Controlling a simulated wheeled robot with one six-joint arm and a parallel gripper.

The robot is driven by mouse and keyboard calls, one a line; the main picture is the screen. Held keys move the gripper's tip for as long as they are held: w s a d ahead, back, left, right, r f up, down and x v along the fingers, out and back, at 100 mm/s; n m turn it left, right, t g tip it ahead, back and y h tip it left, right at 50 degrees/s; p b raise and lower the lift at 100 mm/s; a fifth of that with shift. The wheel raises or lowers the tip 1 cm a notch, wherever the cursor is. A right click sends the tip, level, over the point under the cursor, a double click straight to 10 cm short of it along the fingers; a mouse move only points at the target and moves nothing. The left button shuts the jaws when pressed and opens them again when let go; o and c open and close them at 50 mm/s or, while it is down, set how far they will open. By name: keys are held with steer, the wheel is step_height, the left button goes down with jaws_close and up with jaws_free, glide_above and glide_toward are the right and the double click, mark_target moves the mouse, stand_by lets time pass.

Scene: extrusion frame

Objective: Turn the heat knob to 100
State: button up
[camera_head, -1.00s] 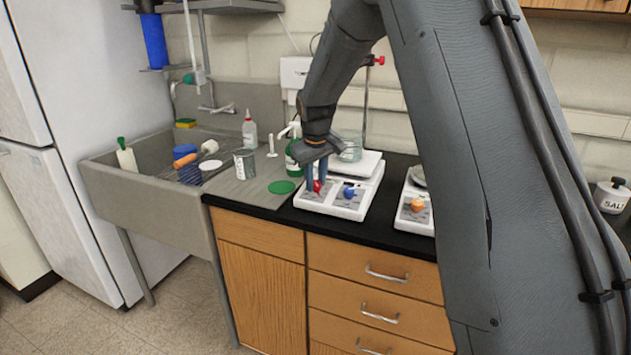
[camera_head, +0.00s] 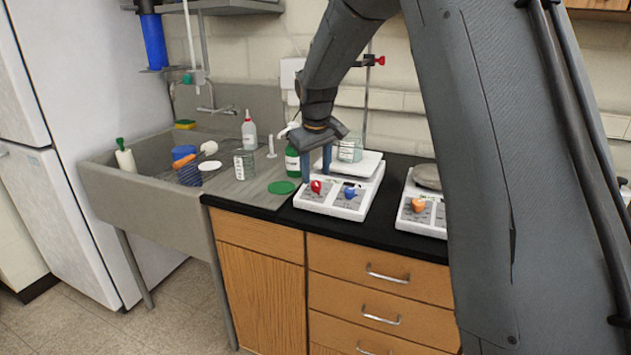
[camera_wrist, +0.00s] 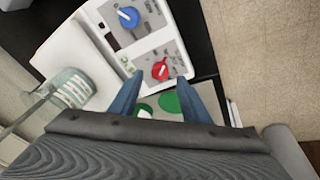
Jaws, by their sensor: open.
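The hot plate (camera_head: 337,212) is a white unit on the black counter, with a red knob (camera_head: 316,187) and a blue knob (camera_head: 350,191) on its front panel. The red knob, likely the heat knob, also shows in the wrist view (camera_wrist: 160,70), with a white pointer line; the dial numbers are too small to read. My gripper (camera_head: 316,175) is open and empty, its blue fingers just behind and above the red knob. In the wrist view the red knob lies just beyond and between the fingertips (camera_wrist: 163,79), apart from them.
A glass beaker (camera_head: 349,150) stands on the hot plate's top. A green bottle (camera_head: 292,160) stands close left of my gripper. A second unit with an orange knob (camera_head: 418,205) is to the right. The sink (camera_head: 100,185) is at the left.

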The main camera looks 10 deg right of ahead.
steer(key=v, duration=0.3)
steer(key=shift+s+r+b, duration=0.1)
steer(key=shift+r+b, duration=0.25)
steer(key=shift+r, duration=0.05)
steer(key=shift+s, duration=0.1)
steer(key=s+f+m+g, duration=0.1)
steer(key=s+f, duration=0.3)
steer(key=s, duration=0.7)
steer(key=s+f+m, duration=0.1)
steer(key=s+f, duration=0.4)
steer(key=s, duration=0.5)
steer(key=s+f+m+g, duration=0.1)
steer(key=s+f, duration=0.3)
steer(key=s, duration=0.7)
steer(key=shift+s+d+f+m+g+y, duration=0.15)
steer(key=shift+s+f+m+g+y, duration=0.15)
steer(key=shift+s+m+y, duration=0.15)
steer(key=shift+w, duration=0.15)
